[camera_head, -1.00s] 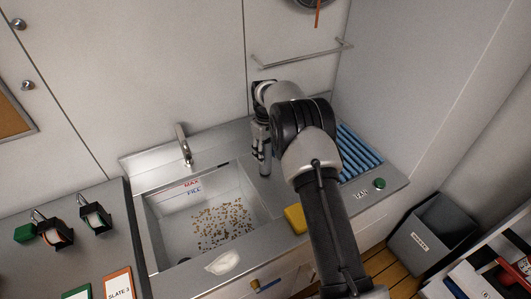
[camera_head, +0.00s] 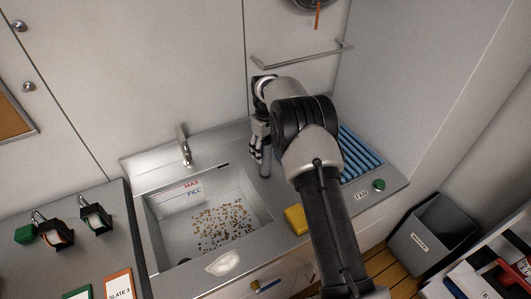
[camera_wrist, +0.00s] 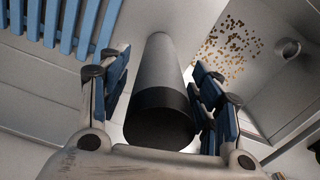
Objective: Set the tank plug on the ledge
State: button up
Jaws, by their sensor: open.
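The tank plug appears to be a grey cylinder (camera_head: 265,162) standing upright on the steel surface right of the sink. In the wrist view the cylinder (camera_wrist: 160,75) has a dark end (camera_wrist: 160,118) nearest the camera. My gripper (camera_head: 259,147) is open around its upper part. In the wrist view the fingers (camera_wrist: 160,90) lie on both sides of it, with a gap on the left; contact on the right cannot be told. The steel ledge (camera_head: 272,192) beside the basin carries the cylinder. My arm hides part of this area.
The sink basin (camera_head: 165,232) holds scattered brown bits (camera_head: 222,224) and a dark round spot on its floor. A faucet (camera_head: 184,146) stands behind it. A yellow sponge (camera_head: 295,219) lies at the front. A blue slatted rack (camera_head: 358,153) and green button (camera_head: 379,185) are to the right.

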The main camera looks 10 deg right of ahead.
notch_tip(320, 180, up, 10)
jog(key=shift+f+p, duration=0.25)
jog(key=shift+p, duration=0.6)
jog(key=r, duration=0.2)
jog(key=s+r, duration=0.1)
jog(key=r, duration=0.2)
jog(key=shift+s+a+r, duration=0.1)
jog(key=shift+s+r, duration=0.2)
jog(key=s+r+m+t, duration=0.2)
jog(key=s+r+m, duration=0.1)
jog(key=s+r, duration=1.25)
jog(key=s+f+m+t, duration=0.1)
jog(key=s+f, duration=0.1)
jog(key=s, duration=1.1)
jog(key=s+a+f+m+t, duration=0.1)
jog(key=s, duration=1.2)
jog(key=shift+a+f+m+t, duration=0.15)
jog(key=shift+f+m+t, duration=0.15)
jog(key=shift+f, duration=0.05)
